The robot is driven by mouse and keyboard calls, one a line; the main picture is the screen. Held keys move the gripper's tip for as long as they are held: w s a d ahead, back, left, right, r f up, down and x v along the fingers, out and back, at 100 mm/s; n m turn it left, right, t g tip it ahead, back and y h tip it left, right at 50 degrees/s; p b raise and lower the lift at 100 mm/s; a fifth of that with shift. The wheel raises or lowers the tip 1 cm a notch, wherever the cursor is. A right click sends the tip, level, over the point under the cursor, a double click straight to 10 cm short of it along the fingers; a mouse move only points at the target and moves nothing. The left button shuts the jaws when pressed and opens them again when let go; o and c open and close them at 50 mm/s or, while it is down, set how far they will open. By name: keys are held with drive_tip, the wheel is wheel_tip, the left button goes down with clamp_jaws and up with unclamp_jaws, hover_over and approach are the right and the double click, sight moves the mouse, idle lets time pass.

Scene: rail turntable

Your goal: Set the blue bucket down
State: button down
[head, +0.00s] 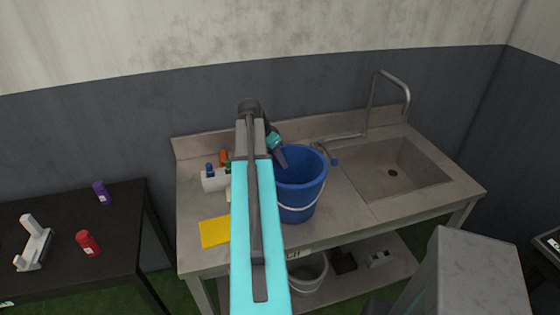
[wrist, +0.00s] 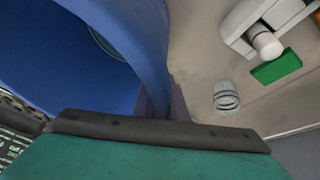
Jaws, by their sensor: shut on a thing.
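The blue bucket (head: 301,193), with a white handle across its front, is upright at the middle of the grey sink counter (head: 188,218). I cannot tell whether its base touches the counter. My gripper (head: 284,160) is shut on the bucket's left rim, with its fingers reaching down at the wall. In the wrist view the blue bucket (wrist: 60,50) fills the left side, and my gripper (wrist: 160,100) has the wall between its fingers. My arm hides part of the bucket's left side in the head view.
A white caddy (head: 214,181) with bottles and a yellow cloth (head: 214,232) lie left of the bucket. A sink basin (head: 392,172) with a tall faucet (head: 372,100) is to the right. A white bucket (head: 308,274) stands on the lower shelf. A black table (head: 110,250) is at left.

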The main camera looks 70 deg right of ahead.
drive_tip(key=c, duration=2.2)
unclamp_jaws()
drive_tip(key=shift+f, duration=0.1)
drive_tip(key=o, duration=0.4)
drive_tip(key=shift+o, duration=0.2)
drive_tip(key=shift+r, duration=0.25)
drive_tip(key=b+v, duration=0.3)
drive_tip(key=v, duration=0.9)
drive_tip(key=shift+s+f, duration=0.15)
